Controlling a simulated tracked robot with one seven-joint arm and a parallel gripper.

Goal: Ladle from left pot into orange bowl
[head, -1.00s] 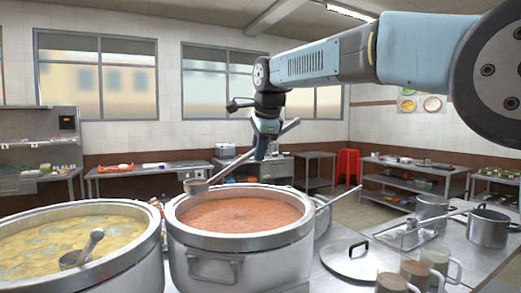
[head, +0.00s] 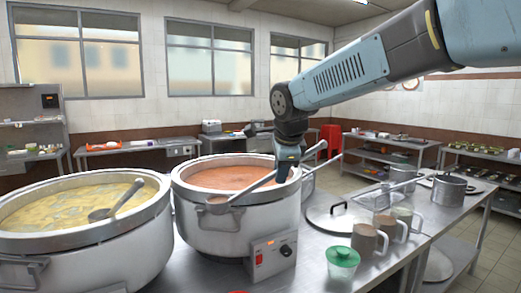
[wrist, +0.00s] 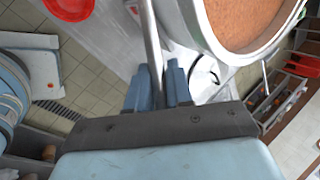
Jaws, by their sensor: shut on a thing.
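My gripper (head: 287,170) is shut on the handle of a metal ladle (head: 217,205). The ladle's cup is in front of the right pot's near rim. In the wrist view my gripper (wrist: 157,92) grips the ladle handle (wrist: 151,45) between blue fingers; its cup is out of view there. The left pot (head: 110,245) holds yellowish congee (head: 65,205), with a second ladle (head: 117,203) resting in it. A red-orange round bowl (wrist: 68,7) shows at the top of the wrist view; only a sliver shows at the head view's bottom edge.
The right pot (head: 237,228) holds reddish-brown food and has a control box (head: 271,258).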

